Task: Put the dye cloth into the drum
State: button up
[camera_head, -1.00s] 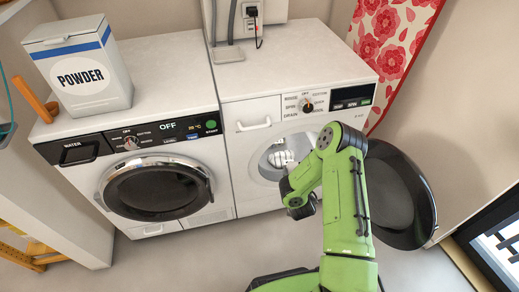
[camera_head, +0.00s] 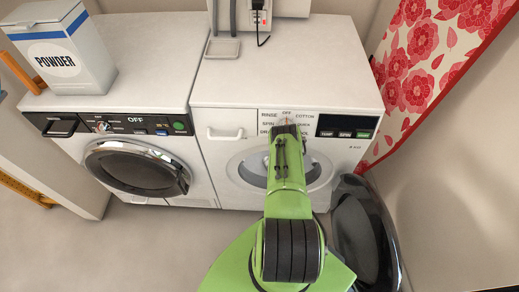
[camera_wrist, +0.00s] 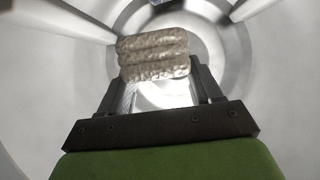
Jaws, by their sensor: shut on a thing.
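The dye cloth (camera_wrist: 153,58) is a grey-beige, ridged bundle in the wrist view. My gripper (camera_wrist: 160,80) is shut on it, with a dark finger at each side. Around and behind the cloth are the pale curved walls of the drum (camera_wrist: 245,60), so the cloth appears to be within the drum space. In the head view my green arm reaches to the round opening (camera_head: 250,168) of the right-hand washing machine. The arm hides my gripper, the cloth and much of the opening there.
The machine's dark round door (camera_head: 362,235) stands open at the right, close beside my arm. The left machine's door (camera_head: 138,168) is shut. A powder box (camera_head: 62,55) stands on the left machine. Light ribs stick out from the drum wall (camera_wrist: 65,20).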

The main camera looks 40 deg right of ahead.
notch_tip(320, 180, down, 10)
jog(key=b, duration=0.5)
jog(key=shift+w+d+f+b, duration=0.1)
jog(key=shift+b, duration=0.25)
jog(key=shift+f, duration=0.5)
jog(key=o, duration=1.1)
jog(key=shift+c, duration=0.2)
